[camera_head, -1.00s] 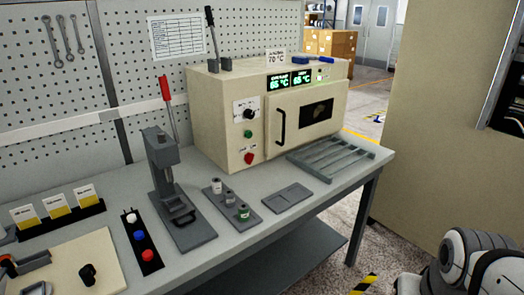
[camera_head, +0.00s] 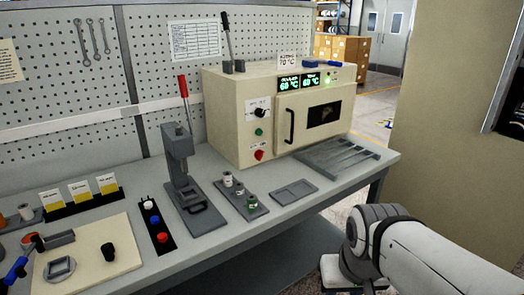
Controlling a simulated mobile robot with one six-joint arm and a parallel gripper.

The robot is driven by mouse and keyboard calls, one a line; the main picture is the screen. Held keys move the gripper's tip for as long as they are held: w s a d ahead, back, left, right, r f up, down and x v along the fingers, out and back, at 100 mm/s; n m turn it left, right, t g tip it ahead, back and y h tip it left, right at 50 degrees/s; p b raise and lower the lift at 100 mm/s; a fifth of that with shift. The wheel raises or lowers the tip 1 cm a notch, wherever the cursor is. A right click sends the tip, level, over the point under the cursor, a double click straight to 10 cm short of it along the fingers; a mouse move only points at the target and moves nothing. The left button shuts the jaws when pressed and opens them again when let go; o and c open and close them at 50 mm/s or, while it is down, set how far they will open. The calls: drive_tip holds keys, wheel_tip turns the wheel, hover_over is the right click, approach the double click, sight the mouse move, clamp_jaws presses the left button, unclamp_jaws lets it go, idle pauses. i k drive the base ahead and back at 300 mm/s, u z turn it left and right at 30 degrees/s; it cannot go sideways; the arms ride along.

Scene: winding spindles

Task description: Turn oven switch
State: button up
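The oven (camera_head: 230,120) is a cream box at the back of the bench, with its windowed door (camera_head: 308,115) shut. On its front panel, left of the door handle, are a black knob (camera_head: 261,112), a green button (camera_head: 259,132) and a red switch (camera_head: 259,155). Two green displays (camera_head: 299,82) are lit above the door. A white arm of mine (camera_head: 400,250) shows at the lower right, in front of the bench and well apart from the oven. My gripper's fingers are not in the picture.
A lever press (camera_head: 182,165) with a red handle stands left of the oven. A block with small spools (camera_head: 240,198), a shallow tray (camera_head: 294,192) and a slatted rack (camera_head: 340,154) lie before the oven. Floor is free right of the bench.

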sight(259, 154)
drive_tip(key=z, duration=0.05)
drive_tip(key=i, duration=1.5)
drive_tip(key=u, duration=0.05)
